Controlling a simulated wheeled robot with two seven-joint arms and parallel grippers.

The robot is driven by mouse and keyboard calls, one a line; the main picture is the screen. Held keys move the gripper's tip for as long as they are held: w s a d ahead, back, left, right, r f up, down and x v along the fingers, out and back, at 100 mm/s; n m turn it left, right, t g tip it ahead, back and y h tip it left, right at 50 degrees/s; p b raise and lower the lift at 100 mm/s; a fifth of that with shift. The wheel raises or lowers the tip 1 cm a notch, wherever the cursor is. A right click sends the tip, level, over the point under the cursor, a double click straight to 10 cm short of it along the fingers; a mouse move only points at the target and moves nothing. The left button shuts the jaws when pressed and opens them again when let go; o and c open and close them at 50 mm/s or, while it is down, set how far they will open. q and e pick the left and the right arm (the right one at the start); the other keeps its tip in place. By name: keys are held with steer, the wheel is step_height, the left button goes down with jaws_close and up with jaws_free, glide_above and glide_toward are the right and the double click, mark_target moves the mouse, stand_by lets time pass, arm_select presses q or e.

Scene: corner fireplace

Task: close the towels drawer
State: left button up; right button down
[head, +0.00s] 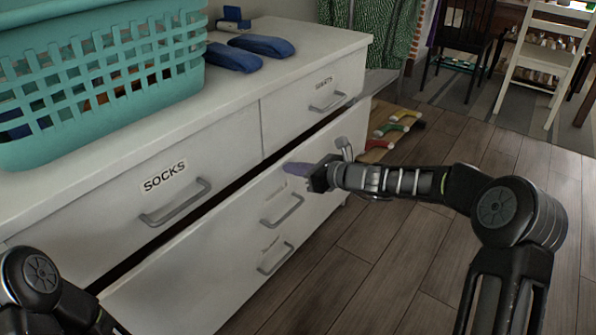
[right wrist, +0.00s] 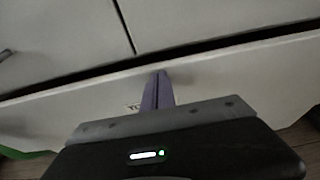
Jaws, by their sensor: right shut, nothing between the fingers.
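The towels drawer (head: 230,220) is the wide white drawer below the top row of the dresser. It stands out a little, with a dark gap along its top edge. It also fills the lower part of the right wrist view (right wrist: 225,78), where the start of its label shows beside my fingers. My right gripper (head: 292,168) is shut and empty, its purplish fingers pointing at the drawer front near the top edge. In the right wrist view the fingertips (right wrist: 160,75) overlap the drawer front; I cannot tell if they touch. My left gripper is out of view.
The socks drawer (head: 130,200) and another top drawer (head: 315,105) look shut. A handle (head: 275,258) shows lower down. A teal basket (head: 100,85) and blue items (head: 262,45) stand on top. Wooden floor (head: 385,260) lies open before the dresser; chairs (head: 540,50) stand far right.

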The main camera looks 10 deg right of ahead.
mark_target(282, 161)
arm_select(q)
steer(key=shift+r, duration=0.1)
arm_select(e)
steer(key=w+a+p, duration=0.1)
steer(key=w+a, duration=0.2)
steer(key=shift+w+r+p, duration=0.15)
steer(key=shift+w+p, duration=0.05)
steer(key=shift+p, duration=0.2)
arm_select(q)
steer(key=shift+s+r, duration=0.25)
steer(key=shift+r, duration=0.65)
arm_select(e)
steer(key=shift+d, duration=0.1)
steer(key=shift+r, duration=0.1)
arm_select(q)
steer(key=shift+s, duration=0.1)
